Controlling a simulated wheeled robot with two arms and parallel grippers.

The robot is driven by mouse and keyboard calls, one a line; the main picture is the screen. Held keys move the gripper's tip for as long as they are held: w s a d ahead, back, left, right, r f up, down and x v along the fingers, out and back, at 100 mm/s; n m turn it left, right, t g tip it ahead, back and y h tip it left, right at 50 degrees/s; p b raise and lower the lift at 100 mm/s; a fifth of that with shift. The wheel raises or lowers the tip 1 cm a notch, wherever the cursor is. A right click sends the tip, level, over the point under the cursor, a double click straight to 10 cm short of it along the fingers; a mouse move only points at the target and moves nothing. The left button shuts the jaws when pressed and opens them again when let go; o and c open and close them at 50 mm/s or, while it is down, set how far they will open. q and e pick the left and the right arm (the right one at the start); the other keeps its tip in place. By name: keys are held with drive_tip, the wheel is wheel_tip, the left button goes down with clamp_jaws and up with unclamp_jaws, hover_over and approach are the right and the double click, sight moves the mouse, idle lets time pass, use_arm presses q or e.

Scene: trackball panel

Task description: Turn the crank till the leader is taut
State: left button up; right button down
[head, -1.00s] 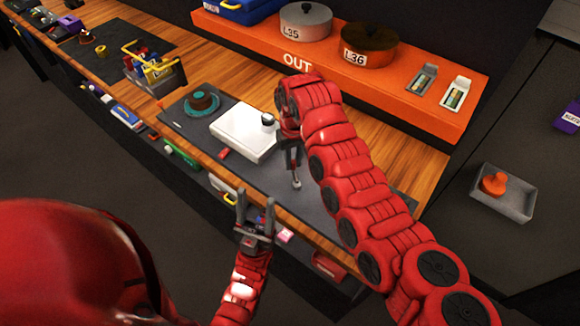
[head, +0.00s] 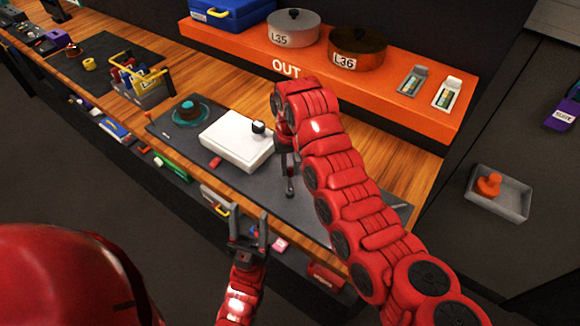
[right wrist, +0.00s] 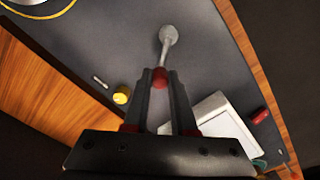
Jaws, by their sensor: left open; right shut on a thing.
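My right gripper (head: 290,178) is over the dark mat, to the right of a white box (head: 236,141) with a black knob. In the right wrist view, its fingers (right wrist: 162,82) are shut on the red knob of what looks like the crank (right wrist: 167,45). A grey arm runs from that knob to a round grey end. In the head view the crank is mostly hidden by my right arm. My left gripper (head: 248,228) is open and empty, in front of the bench edge. I cannot make out a leader.
A teal dish (head: 189,112) with a dark round thing sits left of the white box. In the right wrist view a small yellow thing (right wrist: 122,95) and a white stick (right wrist: 100,82) lie on the mat. An orange shelf (head: 340,80) with pots stands behind.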

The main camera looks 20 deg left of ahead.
sight(290, 168)
drive_tip(key=c, duration=0.7)
unclamp_jaws()
wheel_tip(290, 168, up, 17)
drive_tip(key=shift+r+b, duration=0.2)
drive_tip(key=shift+b, duration=0.4)
